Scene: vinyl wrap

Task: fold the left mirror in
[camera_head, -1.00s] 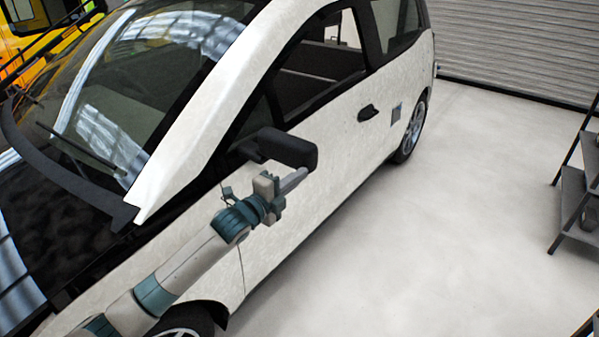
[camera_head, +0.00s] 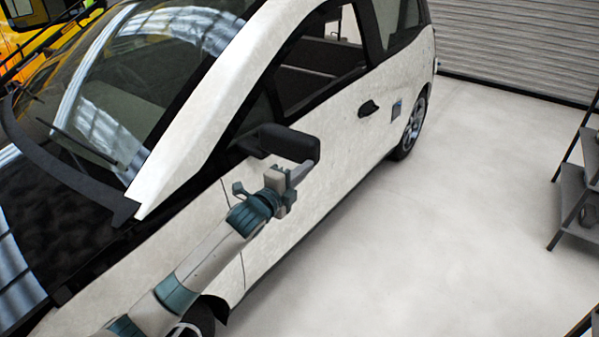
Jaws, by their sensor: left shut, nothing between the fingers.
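The left mirror (camera_head: 290,143) is black and sticks out from the white car's (camera_head: 335,150) front door, beside the window. My left gripper (camera_head: 301,173) is shut and empty, at the outer lower part of the mirror on its front side. Its fingertips are at or very near the mirror housing; I cannot tell whether they touch. The mirror partly overlaps the fingertips. My right gripper is not in view.
The floor (camera_head: 450,200) to the right of the car is clear. A dark shelf rack (camera_head: 575,195) stands at the right edge. A roller shutter (camera_head: 520,40) closes the back. The car's door handle (camera_head: 368,108) lies behind the mirror.

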